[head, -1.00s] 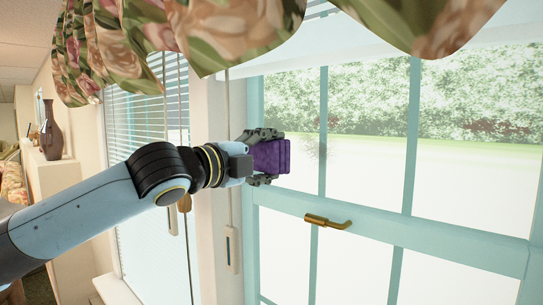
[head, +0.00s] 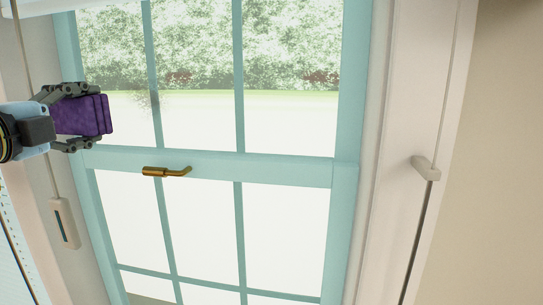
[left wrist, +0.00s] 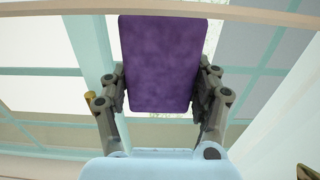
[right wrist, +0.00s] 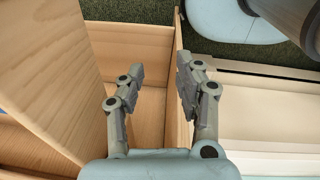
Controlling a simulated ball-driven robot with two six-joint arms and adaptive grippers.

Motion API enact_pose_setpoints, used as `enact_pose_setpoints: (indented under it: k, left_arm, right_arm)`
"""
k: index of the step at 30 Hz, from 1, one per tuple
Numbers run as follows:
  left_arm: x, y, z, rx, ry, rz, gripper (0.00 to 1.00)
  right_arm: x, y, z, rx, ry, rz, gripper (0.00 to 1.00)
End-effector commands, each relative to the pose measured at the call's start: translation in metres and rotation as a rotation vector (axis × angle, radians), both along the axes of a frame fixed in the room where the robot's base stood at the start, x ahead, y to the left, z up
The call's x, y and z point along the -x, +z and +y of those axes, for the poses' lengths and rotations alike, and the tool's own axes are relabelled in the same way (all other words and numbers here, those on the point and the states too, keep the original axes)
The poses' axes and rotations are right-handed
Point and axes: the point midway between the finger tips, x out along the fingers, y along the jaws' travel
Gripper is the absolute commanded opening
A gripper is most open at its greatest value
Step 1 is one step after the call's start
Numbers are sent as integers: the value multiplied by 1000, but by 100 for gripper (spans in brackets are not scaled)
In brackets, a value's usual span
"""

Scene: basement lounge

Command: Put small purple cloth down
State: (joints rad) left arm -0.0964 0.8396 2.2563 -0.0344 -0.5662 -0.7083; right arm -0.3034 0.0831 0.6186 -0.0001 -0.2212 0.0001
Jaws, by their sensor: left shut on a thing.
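The small purple cloth (head: 84,116) is a folded, block-like bundle at the left of the head view, in front of the window. My left gripper (head: 88,117) is shut on it, one finger above and one below. In the left wrist view the cloth (left wrist: 163,62) stands between the two fingers, held on both sides. My right gripper (right wrist: 160,82) shows only in the right wrist view. Its fingers are apart with nothing gripped between them, over light wooden panels.
The teal window frame (head: 210,165) with a brass handle (head: 166,171) fills the middle of the head view. A white wall fitting (head: 425,168) is at the right. Below my right gripper is an open wooden compartment (right wrist: 130,45), with dark carpet (right wrist: 130,10) beyond.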

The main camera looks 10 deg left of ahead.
Motion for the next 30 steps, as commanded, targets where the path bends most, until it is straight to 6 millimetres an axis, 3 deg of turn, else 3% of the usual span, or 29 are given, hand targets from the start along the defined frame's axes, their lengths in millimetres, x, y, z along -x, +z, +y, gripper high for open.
enact_pose_setpoints:
  k: [15,30]
  left_arm:
    - [27,-158,-62,9,-198,3,22]
    - [63,-279,-121,8,-374,1,22]
  right_arm:
    - [-2,-99,1,-1,-1,-4,34]
    - [3,-195,6,-7,-2,4,34]
